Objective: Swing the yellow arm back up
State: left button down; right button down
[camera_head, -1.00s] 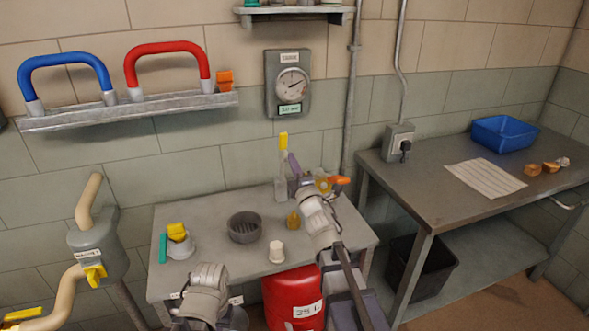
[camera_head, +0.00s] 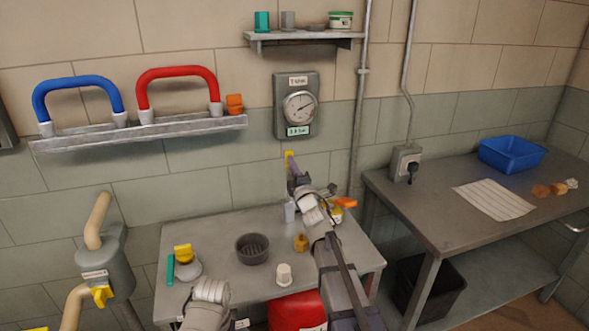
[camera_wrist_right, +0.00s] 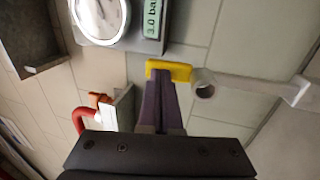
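The yellow arm (camera_head: 288,156) shows as a short yellow piece atop a pale grey post (camera_head: 289,210) at the back of the small table. My right gripper (camera_head: 293,172) is in front of it and hides part of it. In the right wrist view the yellow arm (camera_wrist_right: 168,71) lies across the fingertips of my right gripper (camera_wrist_right: 165,88), beside a round grey hub (camera_wrist_right: 204,84). The purple fingers are together, and the bar does not appear to be between them. I cannot tell whether they touch it. My left wrist (camera_head: 208,300) shows at the bottom; its fingers do not.
A gauge (camera_head: 297,107) hangs on the wall behind. The small table holds a dark bowl (camera_head: 252,250), a white cup (camera_head: 284,275) and a yellow-topped item (camera_head: 184,255). A bench (camera_head: 430,215) with a blue bin (camera_head: 511,153) stands at right.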

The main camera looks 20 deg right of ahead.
aim_at(287, 153)
jog(key=x, duration=0.6)
jog(key=shift+w+f, duration=0.1)
jog(key=shift+f, duration=0.25)
jog(key=shift+r, duration=0.15)
jog(key=s+r+p, duration=0.2)
jog(key=s+p, duration=0.1)
jog(key=s, duration=1.1)
jog(key=shift+s+d+r, duration=0.2)
jog(key=shift+d, duration=0.05)
